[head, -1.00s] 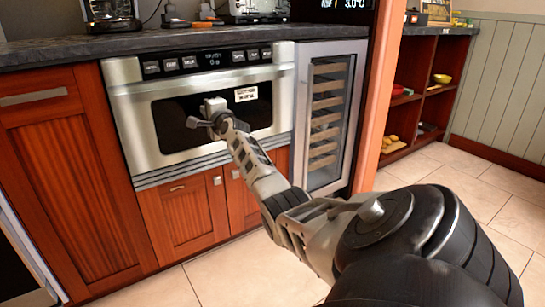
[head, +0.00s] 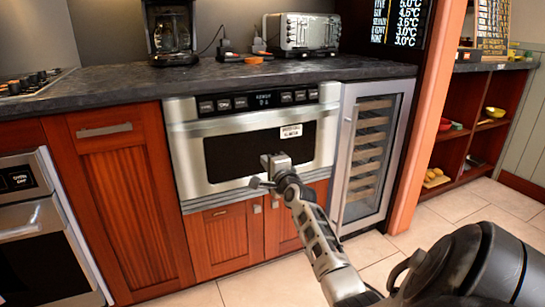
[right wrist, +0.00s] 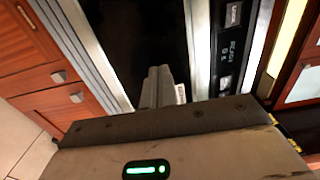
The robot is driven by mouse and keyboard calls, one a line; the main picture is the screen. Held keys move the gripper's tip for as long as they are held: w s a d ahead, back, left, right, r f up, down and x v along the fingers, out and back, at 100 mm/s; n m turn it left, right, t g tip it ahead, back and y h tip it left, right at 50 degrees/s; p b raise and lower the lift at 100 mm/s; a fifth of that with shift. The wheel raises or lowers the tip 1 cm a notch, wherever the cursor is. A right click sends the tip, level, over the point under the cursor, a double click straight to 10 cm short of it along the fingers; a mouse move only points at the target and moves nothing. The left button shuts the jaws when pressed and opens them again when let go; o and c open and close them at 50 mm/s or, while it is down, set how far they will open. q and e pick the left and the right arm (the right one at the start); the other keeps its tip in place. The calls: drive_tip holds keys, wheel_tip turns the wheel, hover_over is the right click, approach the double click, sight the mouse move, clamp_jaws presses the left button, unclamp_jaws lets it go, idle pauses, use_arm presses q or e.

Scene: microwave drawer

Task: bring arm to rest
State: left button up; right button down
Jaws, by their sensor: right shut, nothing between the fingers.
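My right arm reaches forward from the lower right in the head view. Its gripper (head: 262,184) is in front of the lower part of the microwave drawer's dark window. The right wrist view shows the fingers (right wrist: 157,85) pressed together, with nothing between them. The microwave drawer (head: 185,140) is a steel unit with a dark window and a button strip on top, and its front looks shut, flush under the counter. I cannot tell whether the gripper touches it. My left gripper is not in view.
A dark counter (head: 240,75) runs above, with a coffee maker (head: 171,35) and a toaster (head: 300,34). A glass-door wine cooler (head: 371,150) stands right of the drawer, and an oven (head: 40,245) stands at the lower left. Tiled floor (head: 385,255) lies clear in front.

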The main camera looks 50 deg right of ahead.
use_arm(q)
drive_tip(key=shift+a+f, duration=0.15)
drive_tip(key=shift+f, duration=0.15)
use_arm(e)
drive_tip(key=shift+v, duration=1.3)
drive_tip(key=shift+w+a+f, duration=0.1)
